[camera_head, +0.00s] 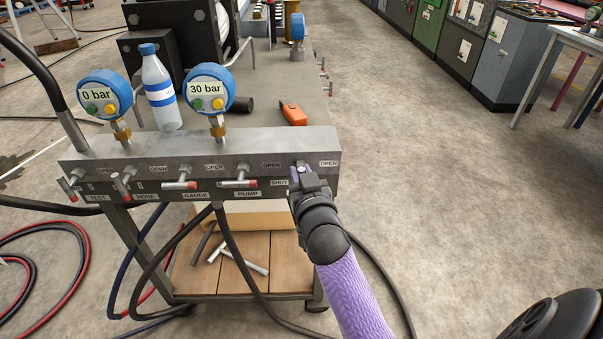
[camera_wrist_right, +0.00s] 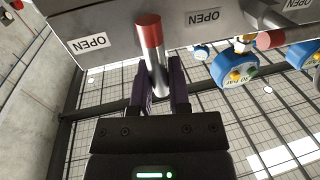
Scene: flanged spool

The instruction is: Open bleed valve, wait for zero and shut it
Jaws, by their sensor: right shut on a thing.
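A grey valve manifold (camera_head: 235,150) runs across the front edge of the trolley. My right gripper (camera_head: 300,175) is at its right end, shut on a silver valve handle with a red tip (camera_wrist_right: 152,50), which shows between the fingers in the right wrist view. The handle's name label is hidden in the head view; OPEN and SHUT labels show beside it. The right gauge (camera_head: 209,91) reads 30 bar and the left gauge (camera_head: 105,96) reads 0 bar. Handles for TEST (camera_head: 68,188), HOSE (camera_head: 122,184), GAUGE (camera_head: 180,184) and PUMP (camera_head: 239,182) are to the left. My left gripper is out of view.
A water bottle (camera_head: 158,85) stands between the gauges. An orange tool (camera_head: 293,113) lies on the trolley top. Hoses (camera_head: 150,270) hang below the manifold, and metal bars (camera_head: 243,258) lie on the lower wooden shelf. The floor (camera_head: 450,190) to the right is clear.

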